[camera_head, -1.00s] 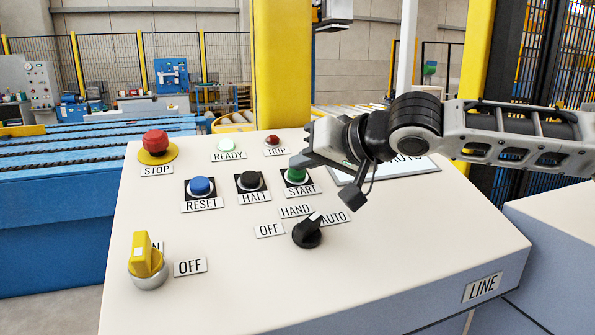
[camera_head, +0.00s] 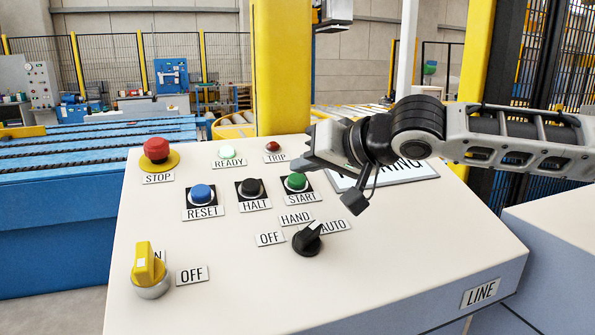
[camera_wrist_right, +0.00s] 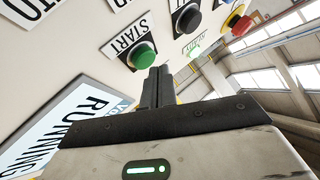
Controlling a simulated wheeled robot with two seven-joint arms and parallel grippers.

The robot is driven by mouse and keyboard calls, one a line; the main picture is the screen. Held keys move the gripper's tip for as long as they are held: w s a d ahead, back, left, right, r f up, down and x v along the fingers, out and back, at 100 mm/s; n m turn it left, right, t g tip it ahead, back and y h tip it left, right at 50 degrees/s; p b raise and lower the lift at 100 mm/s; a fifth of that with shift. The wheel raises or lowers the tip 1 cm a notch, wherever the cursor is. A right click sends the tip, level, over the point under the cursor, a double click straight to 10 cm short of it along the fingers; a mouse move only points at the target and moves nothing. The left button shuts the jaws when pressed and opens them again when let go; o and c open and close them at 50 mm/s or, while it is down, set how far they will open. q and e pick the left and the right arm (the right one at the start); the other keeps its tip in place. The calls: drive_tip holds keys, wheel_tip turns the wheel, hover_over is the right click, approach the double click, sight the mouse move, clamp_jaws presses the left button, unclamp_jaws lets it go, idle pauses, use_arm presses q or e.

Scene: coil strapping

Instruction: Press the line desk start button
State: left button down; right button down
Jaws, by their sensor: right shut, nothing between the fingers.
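The green START button (camera_head: 296,182) sits on the sloped white LINE desk (camera_head: 220,270), in a black square mount above its START label. It also shows in the right wrist view (camera_wrist_right: 142,56). My right gripper (camera_head: 293,164) is shut and empty, just behind and above the button in the head view. In the right wrist view its closed fingers (camera_wrist_right: 157,88) end just below the green button; a small gap seems to show. The display behind my right gripper reads RUNNING in the right wrist view (camera_wrist_right: 75,130). My left gripper is not in view.
Beside START are the black HALT button (camera_head: 250,187) and blue RESET button (camera_head: 202,193). A red STOP button (camera_head: 156,150), lit green READY lamp (camera_head: 227,152), red TRIP lamp (camera_head: 272,146), black selector (camera_head: 308,240) and yellow switch (camera_head: 148,265) also stand on the desk.

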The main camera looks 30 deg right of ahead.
drive_tip(key=shift+r, duration=0.15)
drive_tip(key=shift+s+r+p, duration=0.2)
drive_tip(key=shift+r+p, duration=0.35)
drive_tip(key=shift+r, duration=0.05)
drive_tip(key=r+p, duration=0.1)
drive_tip(key=s+r+p, duration=0.1)
drive_tip(key=r+p, duration=0.1)
drive_tip(key=shift+s+a+r+p, duration=0.2)
drive_tip(key=shift+s+r+p, duration=0.05)
drive_tip(key=shift+p, duration=0.05)
drive_tip(key=shift+f, duration=0.1)
idle(0.4)
